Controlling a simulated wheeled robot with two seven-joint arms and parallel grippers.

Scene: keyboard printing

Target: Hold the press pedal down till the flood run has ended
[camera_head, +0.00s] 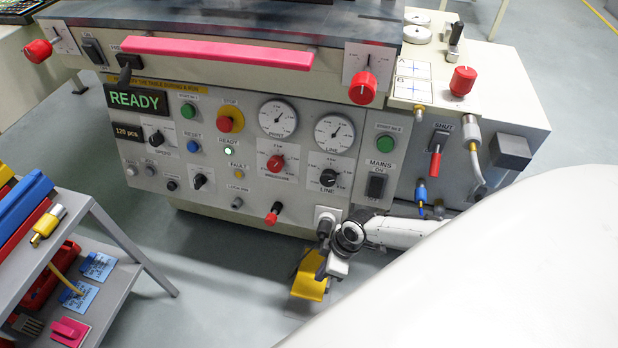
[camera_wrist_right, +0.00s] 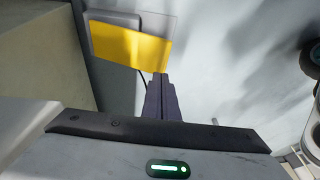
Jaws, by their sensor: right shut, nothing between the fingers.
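The yellow press pedal (camera_head: 306,283) is low at the foot of the machine in the head view. It also shows in the right wrist view (camera_wrist_right: 128,46) as a yellow plate with a grey border. My right gripper (camera_head: 321,273) is shut and empty, right at the pedal. In the wrist view its dark fingertips (camera_wrist_right: 160,78) reach the pedal's lower right edge; I cannot tell whether they touch it or how far it is pressed. The press panel's display (camera_head: 137,99) reads READY, and a small lamp (camera_head: 229,151) under READY is lit. My left gripper is out of view.
The machine front (camera_head: 250,185) carries several knobs, buttons and gauges above my right arm. A grey shelf cart (camera_head: 125,245) with tools stands at the left. The floor (camera_head: 215,290) between cart and pedal is clear. A dark cable runs beside the pedal in the wrist view.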

